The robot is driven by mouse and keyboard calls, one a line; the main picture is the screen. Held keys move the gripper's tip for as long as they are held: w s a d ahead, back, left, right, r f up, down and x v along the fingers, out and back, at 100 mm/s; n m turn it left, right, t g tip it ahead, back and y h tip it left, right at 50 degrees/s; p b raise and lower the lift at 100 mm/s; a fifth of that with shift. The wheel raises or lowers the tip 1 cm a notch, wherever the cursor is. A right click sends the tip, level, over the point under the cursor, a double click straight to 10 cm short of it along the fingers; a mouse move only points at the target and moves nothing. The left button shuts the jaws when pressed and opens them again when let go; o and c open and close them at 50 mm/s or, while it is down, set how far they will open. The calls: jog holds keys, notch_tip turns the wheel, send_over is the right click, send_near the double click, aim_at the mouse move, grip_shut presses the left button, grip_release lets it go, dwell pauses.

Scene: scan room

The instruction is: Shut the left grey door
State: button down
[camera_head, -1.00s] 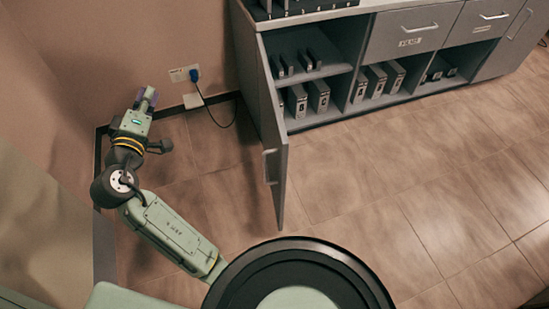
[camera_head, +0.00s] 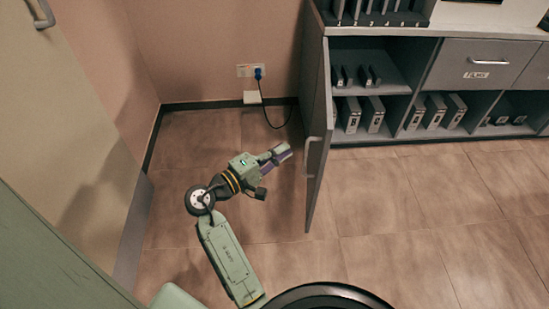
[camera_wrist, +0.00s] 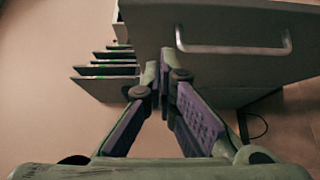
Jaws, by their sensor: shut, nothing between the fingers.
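The left grey door (camera_head: 318,135) stands wide open in the head view, swung out from the left end of the grey cabinet and seen nearly edge-on. Its metal handle (camera_head: 309,155) is on the side facing my gripper. In the wrist view the door (camera_wrist: 235,80) fills the upper right, with its bar handle (camera_wrist: 235,48) near the top. My gripper (camera_head: 284,152) is shut and empty, just left of the door near handle height in the picture. In the wrist view the closed fingertips (camera_wrist: 166,62) overlap the door's image; I cannot tell whether they touch it.
The open compartment holds several binders (camera_head: 362,114) on its shelves. A drawer (camera_head: 482,65) is to its right. A pale door (camera_head: 60,130) is at the left. Floor right of the door is clear.

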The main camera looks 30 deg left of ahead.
aim_at(324, 135)
jog(key=shift+w+d, duration=1.4)
jog(key=shift+w, duration=0.15)
jog(key=shift+w+d, duration=1.35)
jog(key=shift+w, duration=0.2)
